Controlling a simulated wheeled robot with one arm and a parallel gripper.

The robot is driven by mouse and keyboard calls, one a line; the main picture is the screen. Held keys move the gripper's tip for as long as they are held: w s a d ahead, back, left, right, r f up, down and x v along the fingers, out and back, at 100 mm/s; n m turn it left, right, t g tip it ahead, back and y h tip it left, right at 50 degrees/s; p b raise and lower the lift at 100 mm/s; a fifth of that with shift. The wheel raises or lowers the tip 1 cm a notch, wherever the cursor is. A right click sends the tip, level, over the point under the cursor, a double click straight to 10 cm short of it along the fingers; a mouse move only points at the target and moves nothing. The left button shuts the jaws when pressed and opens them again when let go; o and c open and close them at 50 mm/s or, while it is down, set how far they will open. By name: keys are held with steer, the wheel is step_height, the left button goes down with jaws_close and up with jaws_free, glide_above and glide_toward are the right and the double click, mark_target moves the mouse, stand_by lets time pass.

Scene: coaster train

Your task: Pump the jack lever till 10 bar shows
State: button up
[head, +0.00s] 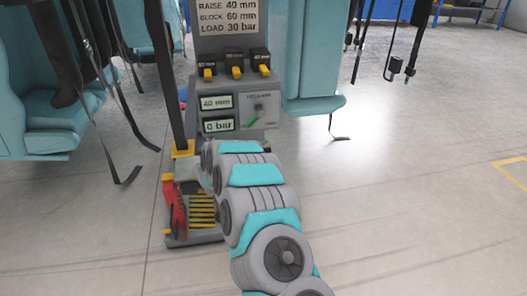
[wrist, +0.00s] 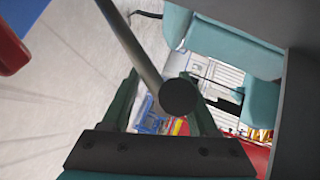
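The jack lever (head: 166,75) is a long dark bar. It rises from a yellow collar (head: 183,149) and leaves the top of the head view. The pressure display (head: 218,125) reads 0 bar; the display above it (head: 216,102) reads 40 mm. In the head view my gripper is hidden behind my arm, near the lever's foot. In the wrist view my gripper (wrist: 163,80) has its two dark green fingers apart. A dark rod (wrist: 135,45) with a round end crosses between or in front of them. I cannot tell whether it is the lever or touches a finger.
A sign (head: 228,17) reads raise 40 mm, block 60 mm, load 30 bar. A red part (head: 177,207) stands on the base. Teal seats (head: 45,125) with hanging straps flank it.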

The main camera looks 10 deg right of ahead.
steer(key=v, duration=0.7)
steer(key=shift+s+a, duration=0.3)
steer(key=shift+r, duration=0.1)
steer(key=shift+a, duration=0.1)
